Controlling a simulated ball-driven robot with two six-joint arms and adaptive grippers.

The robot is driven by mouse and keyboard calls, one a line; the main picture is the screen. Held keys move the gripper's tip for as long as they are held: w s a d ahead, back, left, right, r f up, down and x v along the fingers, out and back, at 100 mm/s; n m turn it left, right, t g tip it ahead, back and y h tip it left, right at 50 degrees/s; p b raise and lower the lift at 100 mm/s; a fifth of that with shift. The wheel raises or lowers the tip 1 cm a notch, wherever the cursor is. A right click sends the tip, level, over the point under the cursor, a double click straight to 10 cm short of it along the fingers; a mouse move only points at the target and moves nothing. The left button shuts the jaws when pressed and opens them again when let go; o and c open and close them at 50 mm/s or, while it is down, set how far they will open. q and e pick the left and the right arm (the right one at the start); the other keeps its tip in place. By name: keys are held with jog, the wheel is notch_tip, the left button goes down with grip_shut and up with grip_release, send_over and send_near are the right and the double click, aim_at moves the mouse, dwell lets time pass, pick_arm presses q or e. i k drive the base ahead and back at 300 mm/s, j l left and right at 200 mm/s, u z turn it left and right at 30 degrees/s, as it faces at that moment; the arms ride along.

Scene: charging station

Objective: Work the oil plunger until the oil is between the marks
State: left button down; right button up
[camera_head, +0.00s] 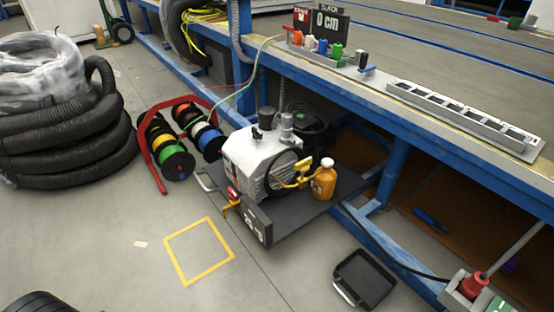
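A grey-white pump (258,160) with black and grey caps on top sits on a dark flat platform (335,187) beside the blue bench. An orange oil bottle (324,182) with a white cap stands upright at the pump's right. A yellow part (290,178) sticks out from the pump's dark round end towards the bottle. I cannot tell which part is the oil plunger. No oil level or marks can be made out. Neither of my grippers is in view.
A cable reel rack (160,150) stands left of the pump, and black hoses (65,150) are stacked at far left. A black tray (365,278) lies on the floor at front right. A yellow floor square (199,250) is empty. The blue bench (400,155) overhangs the right side.

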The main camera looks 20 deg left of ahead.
aim_at(327, 162)
jog(key=i+j+z, duration=0.3)
jog(key=i, duration=0.2)
jog(key=i+j+z, duration=0.3)
jog(key=i, duration=0.25)
